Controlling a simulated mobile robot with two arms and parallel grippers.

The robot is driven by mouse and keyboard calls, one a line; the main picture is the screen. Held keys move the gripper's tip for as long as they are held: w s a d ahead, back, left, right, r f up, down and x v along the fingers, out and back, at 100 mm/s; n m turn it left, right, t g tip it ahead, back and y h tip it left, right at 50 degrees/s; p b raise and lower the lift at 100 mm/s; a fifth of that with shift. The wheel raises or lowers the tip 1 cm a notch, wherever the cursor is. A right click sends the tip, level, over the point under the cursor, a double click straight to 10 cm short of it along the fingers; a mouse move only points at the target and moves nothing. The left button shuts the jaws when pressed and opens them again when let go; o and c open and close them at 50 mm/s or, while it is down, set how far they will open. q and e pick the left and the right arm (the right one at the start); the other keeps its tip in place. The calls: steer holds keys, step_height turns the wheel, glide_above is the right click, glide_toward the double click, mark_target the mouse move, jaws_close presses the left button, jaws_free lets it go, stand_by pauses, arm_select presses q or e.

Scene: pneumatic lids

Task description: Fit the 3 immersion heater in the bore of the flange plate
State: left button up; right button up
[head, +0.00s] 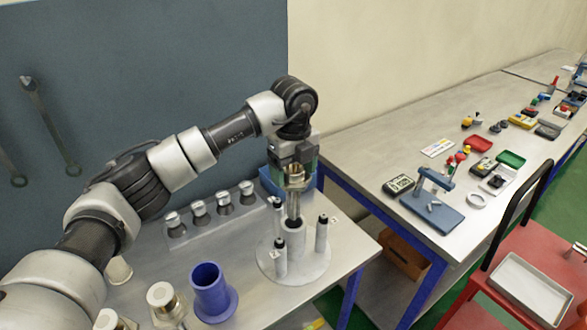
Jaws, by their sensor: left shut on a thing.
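My left gripper (295,172) points down above the pale round flange plate (310,274) at the back right of the near table. More metal-headed fittings (162,298) stand at the table's front left. My right gripper is not in view.
A blue flanged tube (210,288) stands left of the plate. A rack of several silver-capped pieces (199,211) is behind it. Wrenches hang on the blue-grey wall panel (140,70). A long bench (400,130) with small items and a red cart (480,305) are at right.

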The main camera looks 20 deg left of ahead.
mark_target(293, 212)
arm_select(q)
steer(key=shift+f+b, duration=4.35)
steer(key=shift+f, duration=2.25)
steer(key=o, duration=1)
steer(key=shift+c, duration=0.2)
steer(key=shift+r+p, duration=2.15)
steer(key=shift+r, duration=1.4)
